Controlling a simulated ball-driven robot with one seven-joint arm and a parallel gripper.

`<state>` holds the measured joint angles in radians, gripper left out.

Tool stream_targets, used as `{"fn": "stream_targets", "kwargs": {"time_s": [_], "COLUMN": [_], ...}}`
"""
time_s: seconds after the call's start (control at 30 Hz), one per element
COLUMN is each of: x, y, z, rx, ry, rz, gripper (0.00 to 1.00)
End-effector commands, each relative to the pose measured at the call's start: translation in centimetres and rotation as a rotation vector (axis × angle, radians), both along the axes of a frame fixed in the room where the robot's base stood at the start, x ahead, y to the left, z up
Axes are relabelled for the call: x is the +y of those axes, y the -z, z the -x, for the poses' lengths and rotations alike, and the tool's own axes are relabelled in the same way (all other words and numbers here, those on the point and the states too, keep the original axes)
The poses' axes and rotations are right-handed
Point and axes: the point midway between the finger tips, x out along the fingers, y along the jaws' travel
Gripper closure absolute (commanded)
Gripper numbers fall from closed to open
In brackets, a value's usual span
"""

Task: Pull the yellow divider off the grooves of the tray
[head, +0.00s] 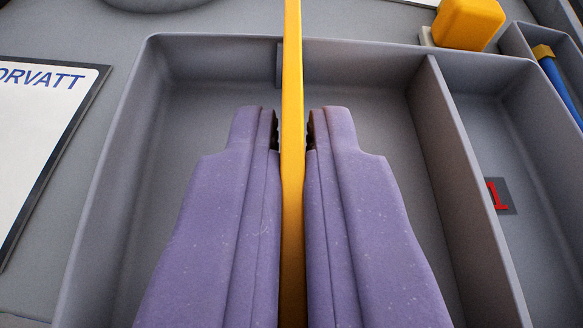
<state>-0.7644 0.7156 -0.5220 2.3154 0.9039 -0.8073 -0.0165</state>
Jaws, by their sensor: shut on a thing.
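The yellow divider (292,70) is a thin upright plate seen edge-on, running from the top of the view down between the jaws. My gripper (292,135) has two purple fingers and is shut on the divider, one finger on each side. The grey tray (215,43) lies beneath, with a groove (279,62) in its far wall beside the divider. The divider's top rises past the far rim in the picture. Its lower edge is hidden by my fingers, so I cannot tell how deep it sits in the grooves.
A fixed grey wall (450,160) splits off a right compartment with a red number label (498,196). A yellow block (468,22) stands behind the tray's far right. A blue-handled item (560,85) lies at the right edge. A white sign (40,130) lies left of the tray.

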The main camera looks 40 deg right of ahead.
Motion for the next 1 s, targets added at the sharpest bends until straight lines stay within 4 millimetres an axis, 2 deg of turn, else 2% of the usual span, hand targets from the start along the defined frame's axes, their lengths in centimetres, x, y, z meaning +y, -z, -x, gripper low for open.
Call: {"fn": "stream_targets", "kwargs": {"time_s": [0.37, 1.0], "x": [0.0, 0.0], "y": [-1.0, -5.5], "z": [0.0, 0.0], "rx": [0.0, 0.0], "ry": [0.0, 0.0], "rz": [0.0, 0.0], "gripper": [1.0, 1.0]}}
